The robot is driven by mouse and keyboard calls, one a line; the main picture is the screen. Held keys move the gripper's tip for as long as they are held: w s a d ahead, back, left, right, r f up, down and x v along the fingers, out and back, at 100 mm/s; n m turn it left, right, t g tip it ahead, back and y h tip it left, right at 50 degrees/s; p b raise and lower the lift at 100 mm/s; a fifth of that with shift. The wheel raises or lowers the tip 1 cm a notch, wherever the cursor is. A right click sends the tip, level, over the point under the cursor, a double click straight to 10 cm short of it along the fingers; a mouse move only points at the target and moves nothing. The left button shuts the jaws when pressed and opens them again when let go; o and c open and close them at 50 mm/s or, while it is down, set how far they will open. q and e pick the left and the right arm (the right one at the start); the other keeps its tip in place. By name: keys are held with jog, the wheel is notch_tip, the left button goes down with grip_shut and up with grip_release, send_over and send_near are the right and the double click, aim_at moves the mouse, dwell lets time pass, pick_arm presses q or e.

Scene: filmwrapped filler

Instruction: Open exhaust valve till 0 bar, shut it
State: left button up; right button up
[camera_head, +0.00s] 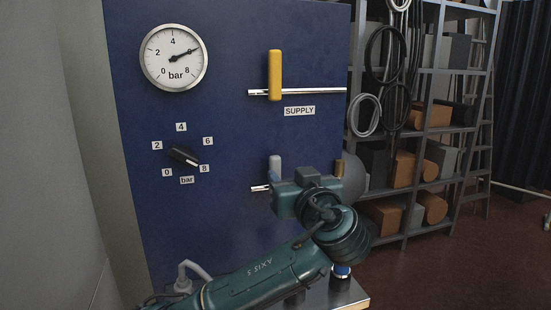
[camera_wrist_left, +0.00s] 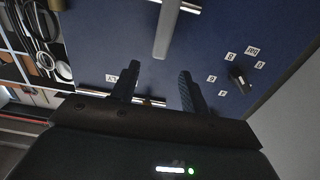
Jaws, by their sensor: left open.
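The exhaust valve's grey handle (camera_head: 275,164) points up from its pipe (camera_head: 259,188), low on the blue panel. My left arm hides the pipe's middle. In the left wrist view, which is upside down, the handle (camera_wrist_left: 167,28) extends toward the gap between the fingertips of my left gripper (camera_wrist_left: 159,74). The gripper is open; I cannot tell whether it touches the handle. In the head view its fingers are hidden behind my wrist. The pressure gauge (camera_head: 173,74) reads about 6 bar. My right gripper is not in view.
The yellow supply handle (camera_head: 275,75) stands upright across its pipe above the exhaust valve. A black regulator knob (camera_head: 184,155) is left of it, with numbers around it. A shelf rack (camera_head: 432,110) with boxes and hoses stands at right. A grey rounded part (camera_head: 355,172) is beside my wrist.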

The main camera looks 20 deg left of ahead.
aim_at(276, 163)
pick_arm(q)
jog(key=p+x, duration=0.2)
jog(key=x, duration=0.7)
jog(key=shift+w+a+p, duration=0.25)
jog(key=shift+p, duration=0.05)
jog(key=shift+c, duration=0.2)
grip_shut()
